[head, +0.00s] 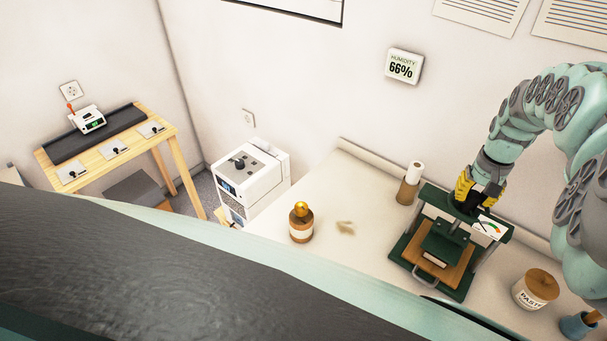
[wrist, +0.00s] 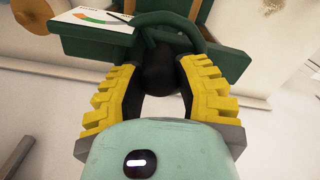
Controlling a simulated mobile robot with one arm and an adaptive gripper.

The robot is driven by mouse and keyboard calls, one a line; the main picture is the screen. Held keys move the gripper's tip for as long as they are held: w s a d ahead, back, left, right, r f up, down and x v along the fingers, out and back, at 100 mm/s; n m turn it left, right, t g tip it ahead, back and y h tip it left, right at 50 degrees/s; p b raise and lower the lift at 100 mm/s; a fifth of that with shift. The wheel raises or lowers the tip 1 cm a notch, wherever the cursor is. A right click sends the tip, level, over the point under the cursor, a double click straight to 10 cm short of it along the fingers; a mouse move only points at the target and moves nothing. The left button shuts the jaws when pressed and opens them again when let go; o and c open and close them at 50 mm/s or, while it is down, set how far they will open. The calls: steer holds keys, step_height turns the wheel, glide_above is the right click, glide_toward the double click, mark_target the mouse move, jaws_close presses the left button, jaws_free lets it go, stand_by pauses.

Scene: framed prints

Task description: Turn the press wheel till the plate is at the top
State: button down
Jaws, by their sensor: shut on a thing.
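The green press (head: 408,248) stands on the white counter, with a wooden board (head: 456,274) at its base. Its dark green plate (head: 446,240) shows below the top beam and over the board; its exact height is hard to judge. My gripper (head: 470,196) is above the press's top beam. In the wrist view my gripper (wrist: 165,68) has its yellow fingers closed around a black round knob (wrist: 160,72) on the green press wheel (wrist: 205,50). In the head view the wheel is mostly hidden by my gripper.
A gauge (head: 490,228) sits on the press's right. A paper roll (head: 410,181) stands behind left, an amber bottle (head: 301,222) further left, and a paste jar (head: 535,290) to the right. The counter between bottle and press is mostly clear.

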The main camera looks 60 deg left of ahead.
steer(key=n+b, duration=0.1)
steer(key=n, duration=0.1)
steer(key=shift+f+n+b, duration=0.15)
steer(key=shift+n+b, duration=0.2)
steer(key=shift+n, duration=0.05)
steer(key=n+b, duration=0.1)
steer(key=n, duration=0.2)
steer(key=shift+n+b, duration=0.3)
steer(key=n+b, duration=0.1)
steer(key=n, duration=0.3)
steer(key=shift+w+b, duration=0.1)
steer(key=shift+b, duration=0.25)
steer(key=shift+n+b, duration=0.5)
steer(key=shift+n, duration=0.9)
steer(key=c, duration=0.6)
jaws_free()
steer(key=shift+o, duration=0.2)
